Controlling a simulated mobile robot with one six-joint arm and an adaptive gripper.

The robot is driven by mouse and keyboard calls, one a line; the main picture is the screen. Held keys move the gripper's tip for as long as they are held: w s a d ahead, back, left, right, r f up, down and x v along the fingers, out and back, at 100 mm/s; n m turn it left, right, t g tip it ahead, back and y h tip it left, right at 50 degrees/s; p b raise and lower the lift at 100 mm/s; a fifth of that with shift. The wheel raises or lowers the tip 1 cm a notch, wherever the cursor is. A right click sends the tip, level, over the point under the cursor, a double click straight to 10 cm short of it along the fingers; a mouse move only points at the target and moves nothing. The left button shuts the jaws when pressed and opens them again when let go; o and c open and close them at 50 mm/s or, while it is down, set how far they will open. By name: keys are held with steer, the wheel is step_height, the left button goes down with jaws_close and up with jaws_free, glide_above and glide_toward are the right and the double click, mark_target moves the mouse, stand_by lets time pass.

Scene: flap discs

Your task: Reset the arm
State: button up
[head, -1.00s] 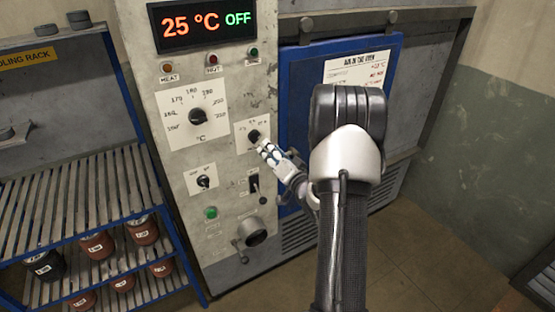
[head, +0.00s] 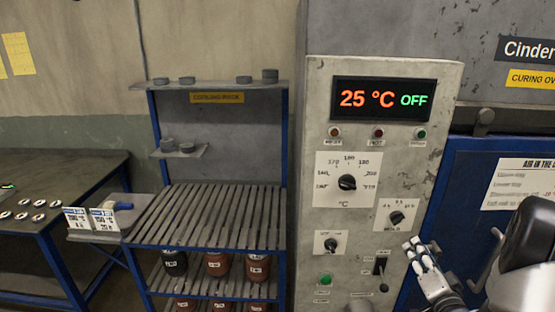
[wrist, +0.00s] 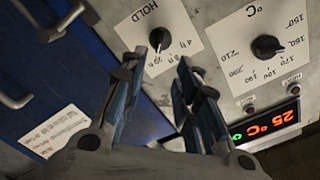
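My gripper (head: 416,248) is at the lower right of the head view, in front of the oven's control panel (head: 312,220). It is just below and right of the HOLD knob (head: 397,217). In the wrist view my gripper (wrist: 158,70) has its two fingers apart, with nothing between them. The HOLD knob (wrist: 159,39) shows beyond the fingertips, apart from them. My arm fills the lower right corner of the head view. The display (head: 383,100) reads 25 °C OFF.
The temperature dial (head: 347,182), a small knob (head: 330,244) and a switch (head: 380,266) sit on the panel. The blue oven door (head: 462,190) is at right. A cooling rack (head: 283,150) with several jars and a dark table (head: 80,175) stand left.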

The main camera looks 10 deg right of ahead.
steer(key=a+r+n+g+b, duration=0.2)
steer(key=a+r+n+g, duration=0.1)
steer(key=a, duration=0.4)
steer(key=a+r+n+g+b, duration=0.2)
steer(key=a+r+n+g, duration=0.1)
steer(key=a, duration=0.5)
steer(key=s+a+f+n+g+y+b, duration=0.1)
steer(key=s+a+n+g+y, duration=0.1)
steer(key=s+a, duration=0.7)
steer(key=s+a+f+n+g+y+b, duration=0.1)
steer(key=s+a+f+n+g+y, duration=0.1)
steer(key=s+a, duration=0.8)
steer(key=s+n+g, duration=0.1)
steer(key=s+g, duration=0.1)
steer(key=s, duration=0.3)
steer(key=shift+n+g+b, duration=0.3)
steer(key=shift+n+g, duration=0.1)
steer(key=shift+s, duration=0.1)
